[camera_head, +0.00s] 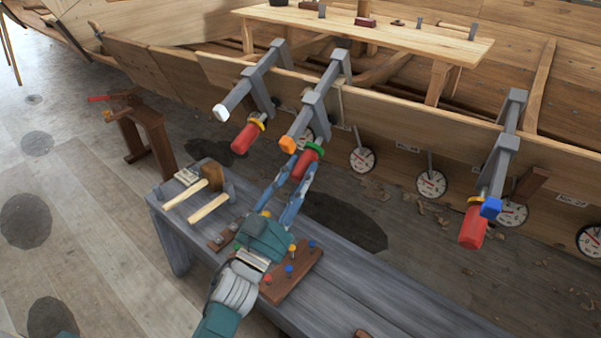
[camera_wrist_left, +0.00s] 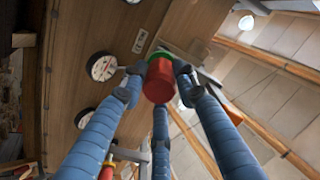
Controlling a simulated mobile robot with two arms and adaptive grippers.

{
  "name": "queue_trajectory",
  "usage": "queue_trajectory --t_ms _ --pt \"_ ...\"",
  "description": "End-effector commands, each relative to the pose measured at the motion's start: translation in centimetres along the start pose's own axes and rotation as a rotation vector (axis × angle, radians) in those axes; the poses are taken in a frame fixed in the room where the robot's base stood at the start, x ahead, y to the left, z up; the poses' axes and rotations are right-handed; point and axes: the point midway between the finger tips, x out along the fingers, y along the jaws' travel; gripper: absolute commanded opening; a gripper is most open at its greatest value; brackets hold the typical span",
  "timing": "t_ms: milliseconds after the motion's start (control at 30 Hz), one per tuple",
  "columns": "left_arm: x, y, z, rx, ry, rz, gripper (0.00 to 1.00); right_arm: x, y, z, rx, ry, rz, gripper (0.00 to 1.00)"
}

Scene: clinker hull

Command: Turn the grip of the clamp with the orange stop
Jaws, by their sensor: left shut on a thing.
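The clamp with the orange stop (camera_head: 287,143) is the middle of three grey bar clamps on the hull's plank edge. Its red grip (camera_head: 308,156) hangs below the bar, with a green collar (camera_head: 315,147) at its top. My left gripper (camera_head: 301,168) reaches up from below with its blue fingers shut on this grip. In the left wrist view the fingers surround the red grip (camera_wrist_left: 159,85) and its green collar (camera_wrist_left: 160,57); the fingers partly hide it. My right gripper is not in view.
The white-stop clamp (camera_head: 230,103) is close on the left, its red grip (camera_head: 245,138) near my fingers. The blue-stop clamp (camera_head: 490,207) is far right. Below my arm is a grey bench (camera_head: 370,290) with mallets (camera_head: 210,207) and a peg board (camera_head: 290,278). Dials line the hull.

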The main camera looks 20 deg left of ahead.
Motion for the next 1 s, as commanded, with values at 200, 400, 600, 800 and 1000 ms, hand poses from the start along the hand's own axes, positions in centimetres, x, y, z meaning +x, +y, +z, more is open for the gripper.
queue_trajectory --t_ms 200,400,600,800,1000 --pt "-0.1 0.0 0.2 0.105 -0.004 -0.006 0.03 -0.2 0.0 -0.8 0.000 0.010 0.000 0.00" --pt "-0.1 0.0 0.2 0.153 -0.004 -0.009 0.03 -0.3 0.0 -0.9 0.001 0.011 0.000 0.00" --pt "-0.1 0.0 0.2 0.163 -0.004 -0.010 0.03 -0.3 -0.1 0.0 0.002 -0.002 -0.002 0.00" --pt "-0.1 0.0 0.2 0.163 -0.004 -0.010 0.03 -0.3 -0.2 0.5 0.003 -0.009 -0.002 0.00" --pt "-0.1 0.0 0.1 0.162 -0.003 -0.010 0.48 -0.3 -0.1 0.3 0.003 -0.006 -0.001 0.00"
